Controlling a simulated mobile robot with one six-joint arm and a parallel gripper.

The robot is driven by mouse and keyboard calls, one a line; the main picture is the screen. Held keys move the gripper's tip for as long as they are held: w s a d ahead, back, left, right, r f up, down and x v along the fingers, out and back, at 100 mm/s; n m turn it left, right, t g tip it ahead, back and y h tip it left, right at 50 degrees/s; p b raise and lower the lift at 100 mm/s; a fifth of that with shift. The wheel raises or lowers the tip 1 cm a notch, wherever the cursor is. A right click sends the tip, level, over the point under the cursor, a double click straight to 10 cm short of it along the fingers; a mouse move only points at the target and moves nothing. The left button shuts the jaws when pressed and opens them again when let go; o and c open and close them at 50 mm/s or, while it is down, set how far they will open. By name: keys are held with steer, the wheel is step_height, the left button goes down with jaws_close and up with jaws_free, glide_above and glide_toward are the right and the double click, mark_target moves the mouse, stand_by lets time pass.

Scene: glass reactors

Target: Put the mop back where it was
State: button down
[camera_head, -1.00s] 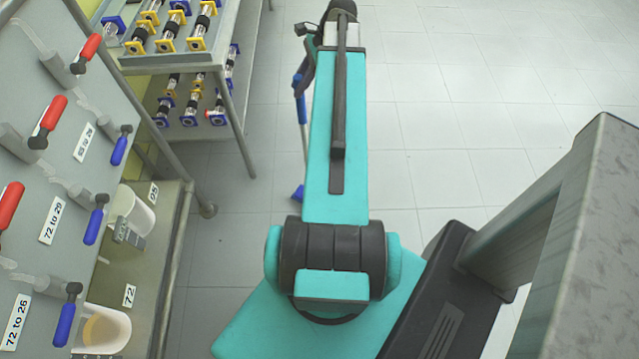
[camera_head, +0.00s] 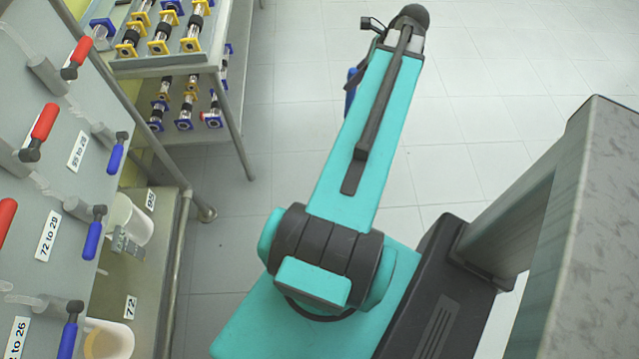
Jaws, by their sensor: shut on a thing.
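The mop (camera_head: 350,90) shows only as a short blue piece at the left edge of my forearm, in the upper middle of the head view. The rest of it is hidden behind the arm. My gripper (camera_head: 372,26) is at the far end of the arm, where only a small black part sticks out to the left. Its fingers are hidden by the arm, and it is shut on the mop.
A metal rack (camera_head: 160,64) with several small clear, black and yellow fittings stands at the upper left. A grey panel (camera_head: 60,190) with red and blue valve handles fills the left side. The tiled floor (camera_head: 500,90) at the upper right is clear.

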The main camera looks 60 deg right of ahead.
steer(key=shift+s+d, duration=0.2)
steer(key=shift+s, duration=0.15)
stand_by(0.3)
steer(key=w+d+f+p, duration=0.1)
steer(key=w+d, duration=0.4)
steer(key=w, duration=1)
steer(key=shift+d+f+p, duration=0.15)
steer(key=shift+f+p, duration=0.05)
steer(key=shift+p, duration=0.7)
steer(key=shift+w, duration=0.1)
steer(key=shift+f+p, duration=0.5)
steer(key=shift+f, duration=1.25)
steer(key=c, duration=1.5)
jaws_free()
steer(key=shift+f, duration=0.15)
